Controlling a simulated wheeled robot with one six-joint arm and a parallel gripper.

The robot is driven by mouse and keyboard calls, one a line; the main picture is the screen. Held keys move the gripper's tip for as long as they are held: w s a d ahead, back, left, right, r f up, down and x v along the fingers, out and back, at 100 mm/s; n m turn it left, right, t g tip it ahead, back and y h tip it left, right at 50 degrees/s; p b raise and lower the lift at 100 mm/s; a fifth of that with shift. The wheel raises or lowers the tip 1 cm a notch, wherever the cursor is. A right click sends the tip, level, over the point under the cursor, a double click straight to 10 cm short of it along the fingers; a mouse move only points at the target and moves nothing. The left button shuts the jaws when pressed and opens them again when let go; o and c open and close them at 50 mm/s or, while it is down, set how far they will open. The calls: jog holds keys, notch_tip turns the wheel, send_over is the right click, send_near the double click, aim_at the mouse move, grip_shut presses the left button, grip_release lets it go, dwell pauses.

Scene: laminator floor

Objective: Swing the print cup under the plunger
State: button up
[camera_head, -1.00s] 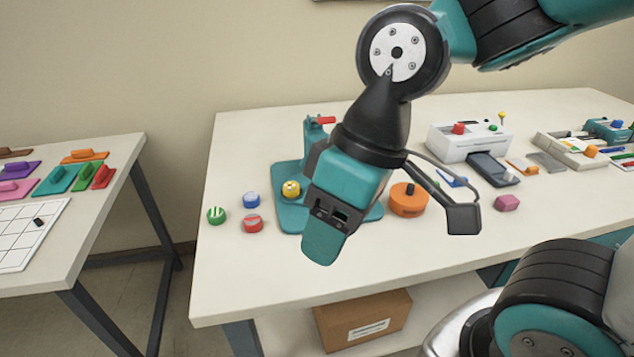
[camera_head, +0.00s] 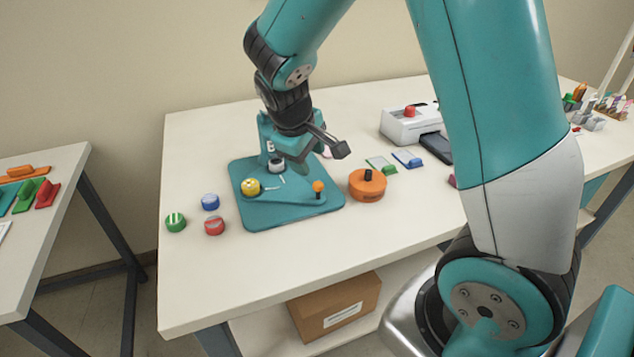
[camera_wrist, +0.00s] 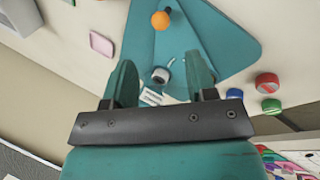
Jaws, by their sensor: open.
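A teal press base (camera_head: 245,220) lies on the table in the head view, and in the wrist view (camera_wrist: 228,30). A yellow cup piece with a printed face (camera_head: 251,187) sits at its left front. An orange ball knob (camera_head: 318,186) stands at its right; it also shows in the wrist view (camera_wrist: 160,20). A grey-white cylinder (camera_head: 276,166) sits near the press column; I cannot tell whether it is the plunger. My gripper (camera_head: 292,163) hangs over the back of the press, hiding part of it. In the wrist view its teal fingers (camera_wrist: 161,68) are apart and empty.
Green (camera_head: 176,222), blue (camera_head: 210,202) and red (camera_head: 214,226) round pieces lie left of the base. An orange round drum (camera_head: 367,185) stands close on its right. A white laminator (camera_head: 408,125) is farther back right. The front table area is clear.

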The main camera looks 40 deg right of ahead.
aim_at(317, 183)
jog(key=x, duration=0.9)
jog(key=shift+d+f, duration=0.1)
jog(key=shift+f, duration=0.25)
grip_shut()
